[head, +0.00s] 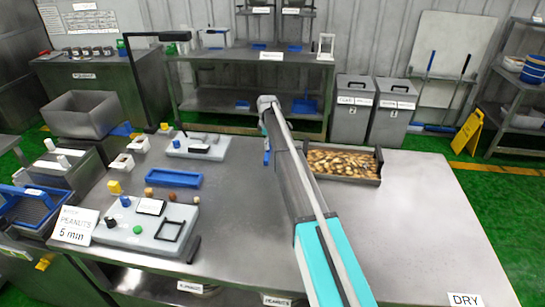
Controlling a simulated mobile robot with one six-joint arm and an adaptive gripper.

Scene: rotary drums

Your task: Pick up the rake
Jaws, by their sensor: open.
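I cannot make out a rake for certain. A dark tray (345,177) filled with brown nuts sits on the steel table (425,200), just right of my arm. My teal and grey arm reaches from the bottom of the picture over the table. Its gripper does not show clearly; the arm's far part hides what lies behind it.
Left on the table are a grey fixture (145,238), a second fixture (200,146), a blue tray (174,178) and small coloured blocks. Two grey bins (392,110) and a yellow floor sign (467,133) stand beyond.

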